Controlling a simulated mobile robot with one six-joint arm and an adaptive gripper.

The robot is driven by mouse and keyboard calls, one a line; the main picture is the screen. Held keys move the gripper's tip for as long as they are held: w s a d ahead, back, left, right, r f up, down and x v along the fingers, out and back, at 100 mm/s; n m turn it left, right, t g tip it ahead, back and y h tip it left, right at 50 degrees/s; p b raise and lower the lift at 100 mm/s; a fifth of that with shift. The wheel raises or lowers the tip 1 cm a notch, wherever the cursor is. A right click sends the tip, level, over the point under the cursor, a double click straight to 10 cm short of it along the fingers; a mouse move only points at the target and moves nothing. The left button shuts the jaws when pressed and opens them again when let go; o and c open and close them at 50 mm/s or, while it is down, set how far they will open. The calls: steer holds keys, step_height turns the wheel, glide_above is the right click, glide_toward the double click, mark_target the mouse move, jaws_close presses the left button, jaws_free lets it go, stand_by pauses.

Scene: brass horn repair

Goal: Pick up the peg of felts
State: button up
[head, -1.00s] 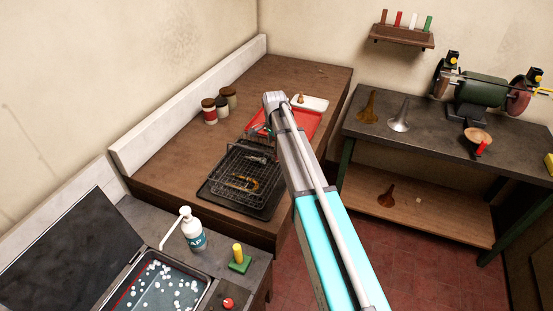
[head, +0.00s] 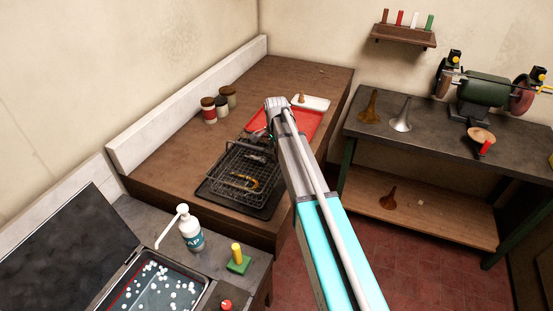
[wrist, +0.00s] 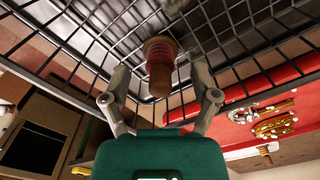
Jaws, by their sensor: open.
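A wooden peg with red bands (wrist: 160,52), which looks like the peg of felts, shows in the wrist view beside the wires of the basket. It has a wide tan disc at one end and a brown rounded end towards me. My gripper (wrist: 160,88) is open, with one finger on each side of the peg and visible gaps between. I cannot tell whether either finger touches it. In the head view my arm hides the peg and most of the gripper.
The wire basket (head: 222,182) stands on a dark tray on the wooden bench, with a brass curved piece in it. A red mat (head: 308,123) lies behind it, with a white tray (head: 318,104) beyond. Several jars stand left.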

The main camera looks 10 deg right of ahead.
steer(key=shift+f+b, duration=0.6)
steer(key=shift+f, duration=0.25)
steer(key=shift+a, duration=0.1)
steer(key=c, duration=1)
